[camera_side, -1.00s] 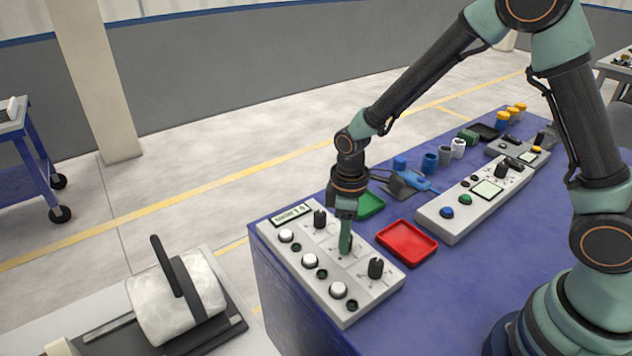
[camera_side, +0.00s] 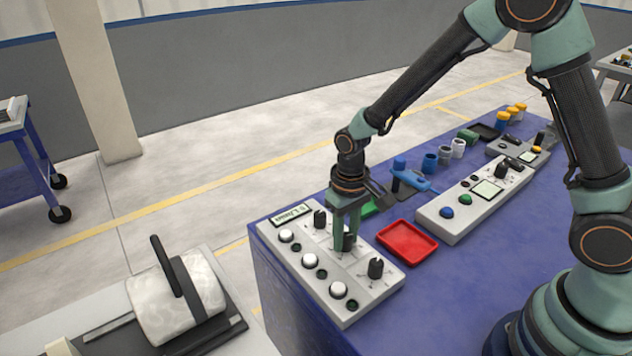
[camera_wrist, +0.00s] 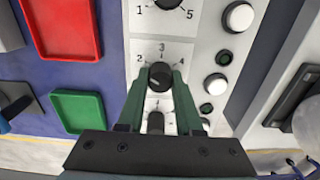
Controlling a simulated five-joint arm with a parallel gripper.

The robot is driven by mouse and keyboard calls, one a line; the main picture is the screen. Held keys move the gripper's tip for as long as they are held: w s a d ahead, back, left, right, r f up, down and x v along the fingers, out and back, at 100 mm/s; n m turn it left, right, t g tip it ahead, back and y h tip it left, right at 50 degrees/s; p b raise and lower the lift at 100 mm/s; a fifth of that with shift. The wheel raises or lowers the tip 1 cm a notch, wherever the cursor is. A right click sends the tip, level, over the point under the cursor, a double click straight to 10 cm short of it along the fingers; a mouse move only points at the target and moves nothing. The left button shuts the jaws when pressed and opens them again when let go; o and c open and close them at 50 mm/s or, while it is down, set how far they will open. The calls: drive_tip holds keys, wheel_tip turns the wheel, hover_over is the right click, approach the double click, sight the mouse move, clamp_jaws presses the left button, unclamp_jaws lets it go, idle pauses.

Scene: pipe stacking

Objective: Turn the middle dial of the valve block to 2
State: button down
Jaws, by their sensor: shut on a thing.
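The valve block (camera_side: 348,268) is a light grey panel on the blue table, with a row of black dials, white buttons and a small display (camera_side: 291,215). My gripper (camera_side: 346,240) points down over it, its green fingers on either side of the middle dial (camera_wrist: 160,76). In the wrist view my gripper (camera_wrist: 162,78) is shut on that dial. Numbers 2, 3 and 4 show around it, with 2 at left, 3 at top and 4 at right. Which number the dial points to I cannot tell. The other numbers are hidden by the fingers.
The outer dials (camera_side: 376,268) and (camera_side: 320,218) stand close on both sides. A red tray (camera_side: 407,243) and a partly hidden green tray (camera_wrist: 78,112) lie beside the block. Another control panel (camera_side: 470,212), a blue tool (camera_side: 412,180) and several small cups are farther back.

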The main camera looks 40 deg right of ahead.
sight(346, 235)
drive_tip(key=shift+m, duration=0.3)
drive_tip(key=c, duration=0.6)
unclamp_jaws()
drive_tip(key=shift+r, duration=0.1)
wheel_tip(346, 235, up, 12)
drive_tip(key=shift+f, duration=0.1)
drive_tip(key=s+d+r+t, duration=0.2)
drive_tip(key=s+r, duration=0.1)
drive_tip(key=s+d+r+t, duration=0.1)
drive_tip(key=s+d+r, duration=0.2)
drive_tip(key=s+d+r+t, duration=0.2)
drive_tip(key=s+d+r, duration=0.1)
drive_tip(key=shift+s+d+r+n+t, duration=0.1)
drive_tip(key=shift+s+r+n+t, duration=0.2)
drive_tip(key=shift+s+n, duration=0.1)
